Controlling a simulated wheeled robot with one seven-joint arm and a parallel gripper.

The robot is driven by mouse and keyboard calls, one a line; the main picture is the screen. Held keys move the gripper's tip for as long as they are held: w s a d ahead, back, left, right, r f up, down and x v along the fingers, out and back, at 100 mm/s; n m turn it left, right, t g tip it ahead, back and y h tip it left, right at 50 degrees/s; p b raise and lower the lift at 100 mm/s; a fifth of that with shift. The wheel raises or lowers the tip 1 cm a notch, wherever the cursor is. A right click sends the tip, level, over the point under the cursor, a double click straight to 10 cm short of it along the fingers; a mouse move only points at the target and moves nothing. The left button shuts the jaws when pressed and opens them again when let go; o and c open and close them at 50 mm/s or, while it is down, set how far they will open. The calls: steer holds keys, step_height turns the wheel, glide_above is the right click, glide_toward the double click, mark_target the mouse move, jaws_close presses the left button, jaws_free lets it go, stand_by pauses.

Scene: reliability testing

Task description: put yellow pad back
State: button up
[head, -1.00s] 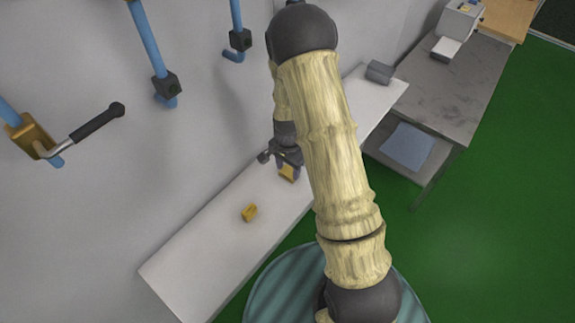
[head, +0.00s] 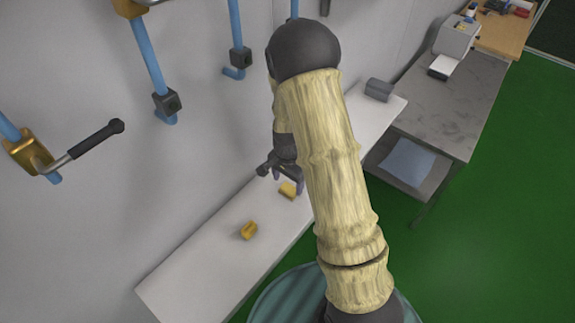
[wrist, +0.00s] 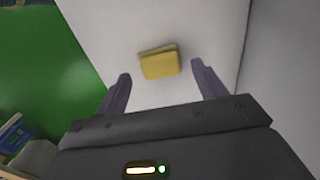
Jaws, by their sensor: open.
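Two yellow pads lie on the long white shelf (head: 195,268) along the wall. One yellow pad (head: 248,230) lies alone nearer the front. The other yellow pad (head: 288,190) is right by my gripper (head: 285,184), which is partly hidden behind my arm in the head view. In the wrist view, one yellow pad (wrist: 159,64) lies on the white surface just beyond and between the fingertips of my open gripper (wrist: 160,70). Nothing is held.
A grey block (head: 378,90) sits at the shelf's far end. A grey table (head: 455,110) with a blue sheet (head: 406,162) on its lower level stands at the right. Handled blue rods (head: 150,55) stick out along the wall. Green floor (head: 490,240) is clear.

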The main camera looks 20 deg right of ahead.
mark_target(288, 190)
step_height(288, 190, up, 10)
steer(key=b, duration=0.2)
steer(key=shift+s+r, duration=0.1)
stand_by(0.6)
steer(key=s+r+n+t, duration=0.2)
steer(key=s+r+n, duration=0.2)
steer(key=s+n, duration=0.6)
steer(key=s, duration=0.4)
steer(key=shift+d+n+t, duration=0.15)
steer(key=shift+n+t, duration=0.15)
steer(key=shift+n, duration=0.1)
steer(key=shift+f+b, duration=0.55)
steer(key=shift+b, duration=0.35)
